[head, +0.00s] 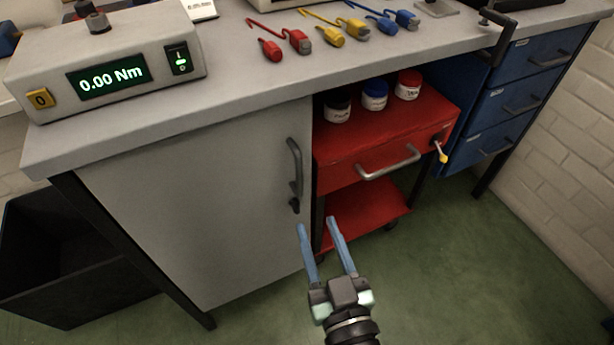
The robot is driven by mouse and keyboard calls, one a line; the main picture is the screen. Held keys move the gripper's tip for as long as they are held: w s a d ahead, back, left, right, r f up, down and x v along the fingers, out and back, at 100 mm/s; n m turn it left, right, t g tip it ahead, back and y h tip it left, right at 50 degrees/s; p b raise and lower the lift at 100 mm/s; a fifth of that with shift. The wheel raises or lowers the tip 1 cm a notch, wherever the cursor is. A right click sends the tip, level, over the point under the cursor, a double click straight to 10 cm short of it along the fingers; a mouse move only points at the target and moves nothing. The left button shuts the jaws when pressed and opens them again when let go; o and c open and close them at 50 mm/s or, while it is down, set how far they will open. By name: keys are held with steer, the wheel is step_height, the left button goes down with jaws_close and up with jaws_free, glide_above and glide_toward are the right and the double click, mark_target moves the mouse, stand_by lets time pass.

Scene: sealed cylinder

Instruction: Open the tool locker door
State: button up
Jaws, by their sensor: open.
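The tool locker door (205,215) is a grey panel under the left part of the workbench, and it appears shut. Its dark handle (295,175) is a vertical bar near the door's right edge, with a small dark fitting (294,205) just below it. My gripper (316,224) has two blue fingers, spread apart and empty. The fingertips appear below and slightly right of the handle in the head view, apart from it. I cannot tell how far the fingers are from the door in depth.
A red cart (385,140) with a handle and several jars stands right of the locker. Blue drawers (520,100) are farther right. A dark bin (60,255) sits at the left. The bench top (240,60) holds a torque meter (110,70) and coloured tools. Green floor (480,270) is clear at right.

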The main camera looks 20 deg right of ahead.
mark_target(300, 177)
steer(key=w+p, duration=0.1)
steer(key=w, duration=0.3)
steer(key=w+d+p, duration=0.1)
steer(key=w, duration=0.3)
steer(key=w+d+p, duration=0.1)
steer(key=w, duration=0.3)
steer(key=shift+w+r, duration=0.1)
steer(key=shift+w, duration=0.2)
jaws_close()
stand_by(1.0)
